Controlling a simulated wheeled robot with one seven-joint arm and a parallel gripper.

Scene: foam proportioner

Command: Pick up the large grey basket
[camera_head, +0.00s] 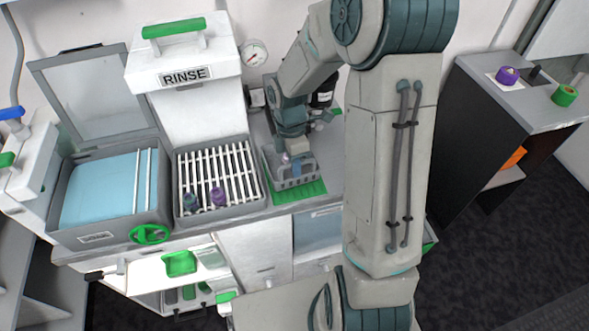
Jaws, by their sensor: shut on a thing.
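The large grey basket (299,179) is on the counter right of the rinse rack, over a green mat (312,189). My gripper (296,160) points down into it from above and is shut on it, with the fingertips mostly hidden by the basket and my wrist. Something small and purple-blue shows at the basket's left inside. I cannot tell whether the basket touches the mat.
Further left is an open bin of blue liquid (102,188). A black-sided cabinet (470,125) stands at the right, with purple and green rings on top.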

